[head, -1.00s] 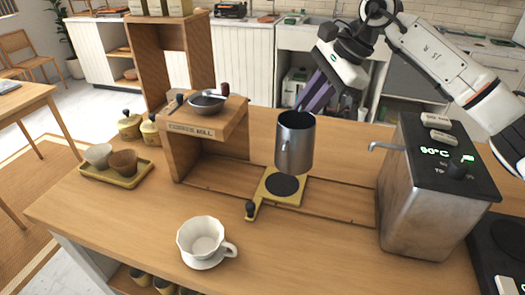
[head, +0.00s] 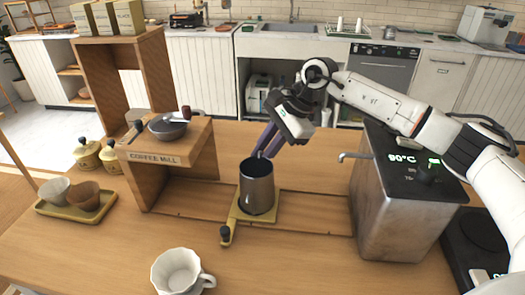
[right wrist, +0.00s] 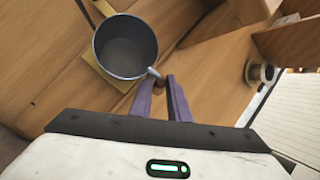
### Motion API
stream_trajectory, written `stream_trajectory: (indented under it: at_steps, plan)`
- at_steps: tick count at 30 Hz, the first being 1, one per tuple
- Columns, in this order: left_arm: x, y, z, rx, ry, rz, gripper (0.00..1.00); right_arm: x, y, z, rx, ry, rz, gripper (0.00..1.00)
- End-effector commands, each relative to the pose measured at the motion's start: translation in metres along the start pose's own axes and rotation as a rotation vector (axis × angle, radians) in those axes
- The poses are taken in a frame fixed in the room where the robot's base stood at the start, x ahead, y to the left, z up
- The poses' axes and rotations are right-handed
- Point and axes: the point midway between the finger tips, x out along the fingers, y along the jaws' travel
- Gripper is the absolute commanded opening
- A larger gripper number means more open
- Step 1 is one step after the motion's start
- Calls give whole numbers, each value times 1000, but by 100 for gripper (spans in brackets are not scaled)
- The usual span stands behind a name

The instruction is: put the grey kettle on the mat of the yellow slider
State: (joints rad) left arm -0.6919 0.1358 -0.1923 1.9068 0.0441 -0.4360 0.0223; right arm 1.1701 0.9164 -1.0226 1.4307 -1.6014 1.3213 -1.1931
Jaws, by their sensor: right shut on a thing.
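The grey kettle (head: 257,189) is an upright, open-topped metal vessel. It stands at or just above the plate of the yellow slider (head: 228,232) and hides the dark mat; I cannot tell for sure that it touches. My right gripper (head: 265,151) has purple fingers and is shut on the kettle at its rear handle side. In the right wrist view the kettle (right wrist: 125,50) is seen from above, with the fingers (right wrist: 160,92) at its handle. The yellow slider plate (right wrist: 90,62) shows beside the kettle there. My left gripper is out of view.
The wooden coffee mill stand (head: 158,157) is left of the kettle, the metal water heater (head: 395,215) with its spout to the right. A white cup (head: 178,270) stands in front. A yellow tray (head: 75,225) with two cups is at far left.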

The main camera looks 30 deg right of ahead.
Motion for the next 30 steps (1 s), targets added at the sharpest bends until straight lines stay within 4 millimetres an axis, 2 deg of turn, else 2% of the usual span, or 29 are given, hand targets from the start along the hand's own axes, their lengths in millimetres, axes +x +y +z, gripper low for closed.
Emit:
stream_trajectory:
  at_steps: [9, 10, 12, 13, 24, 26, 30]
  plan:
    - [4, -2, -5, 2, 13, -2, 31, 2, -1, 0, 0, -3, -6, 0]
    - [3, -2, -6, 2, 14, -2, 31, 1, 0, -1, 0, -1, -3, 21]
    - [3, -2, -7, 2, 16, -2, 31, 1, 0, 0, 0, -1, -2, 33]
    - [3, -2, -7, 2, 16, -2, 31, 1, 0, 0, 0, -1, -2, 35]
    - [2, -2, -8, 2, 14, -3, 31, -4, -1, 0, 0, -1, -1, 35]
    - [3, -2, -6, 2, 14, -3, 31, -10, -1, 0, 0, -2, -3, 35]
    - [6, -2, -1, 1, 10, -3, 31, -37, -1, 0, -1, 0, -6, 35]
